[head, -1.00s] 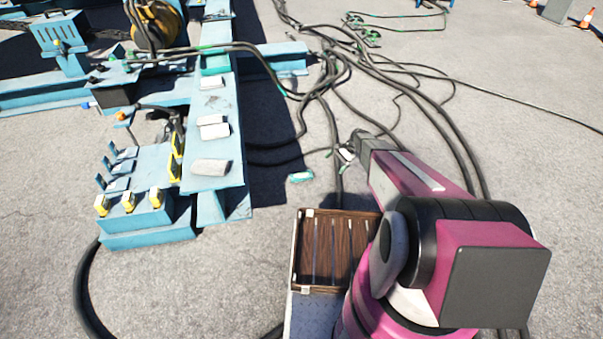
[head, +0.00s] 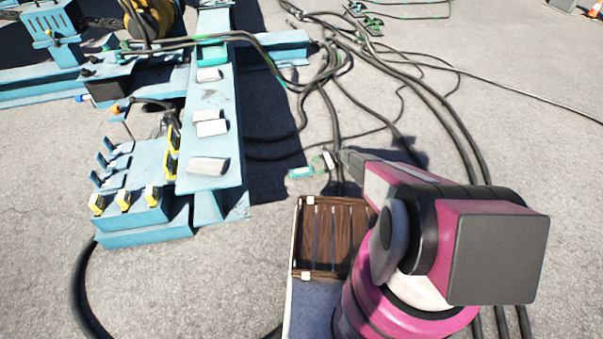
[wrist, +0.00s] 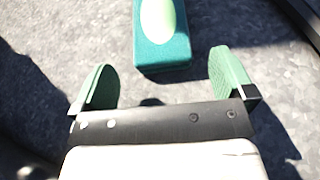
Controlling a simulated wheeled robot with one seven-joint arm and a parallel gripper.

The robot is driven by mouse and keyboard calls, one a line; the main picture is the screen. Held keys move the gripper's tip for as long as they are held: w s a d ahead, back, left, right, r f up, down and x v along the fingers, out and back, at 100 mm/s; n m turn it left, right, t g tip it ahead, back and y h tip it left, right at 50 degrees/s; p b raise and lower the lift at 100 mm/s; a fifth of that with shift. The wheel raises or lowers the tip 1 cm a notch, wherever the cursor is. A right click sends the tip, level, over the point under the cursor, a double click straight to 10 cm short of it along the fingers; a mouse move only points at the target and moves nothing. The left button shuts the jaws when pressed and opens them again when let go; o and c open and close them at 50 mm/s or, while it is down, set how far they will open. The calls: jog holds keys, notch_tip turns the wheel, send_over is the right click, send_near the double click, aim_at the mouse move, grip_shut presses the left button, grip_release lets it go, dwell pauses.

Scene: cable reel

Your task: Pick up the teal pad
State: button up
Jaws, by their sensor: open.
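The teal pad (head: 301,172) lies on the grey ground to the right of the blue beam. In the wrist view the teal pad (wrist: 163,56) is a block with a paler green oval on top, cut off by the upper edge. My gripper (head: 324,162) is just to the right of the pad in the head view. In the wrist view my gripper (wrist: 163,68) has its two green fingers wide apart and nothing between them. The pad's near end lies ahead, roughly centred between the fingertips. I cannot tell the height of the fingers above the ground.
The blue beam (head: 228,135) carries several pale blocks and another teal piece (head: 211,54). Black cables (head: 325,95) run over the ground behind and beside my gripper. A brown slatted tray (head: 330,240) is in front. Bare ground (head: 268,215) lies between beam and tray.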

aim_at(306, 170)
jog(key=shift+r+x, duration=0.15)
jog(key=shift+x, duration=1.4)
jog(key=shift+r+x, duration=0.1)
jog(key=shift+x, duration=1.4)
jog(key=shift+a, duration=0.15)
jog(key=c, duration=1)
jog(key=shift+r, duration=0.1)
jog(key=shift+r, duration=0.6)
jog(key=r, duration=0.2)
jog(key=s+r, duration=0.1)
jog(key=shift+a+r, duration=0.3)
jog(key=shift+a, duration=0.1)
jog(key=s+a+r, duration=0.4)
jog(key=a, duration=0.1)
jog(key=s+a+r, duration=0.2)
jog(key=s, duration=0.1)
jog(key=shift+s+a, duration=0.1)
jog(key=shift+a, duration=0.15)
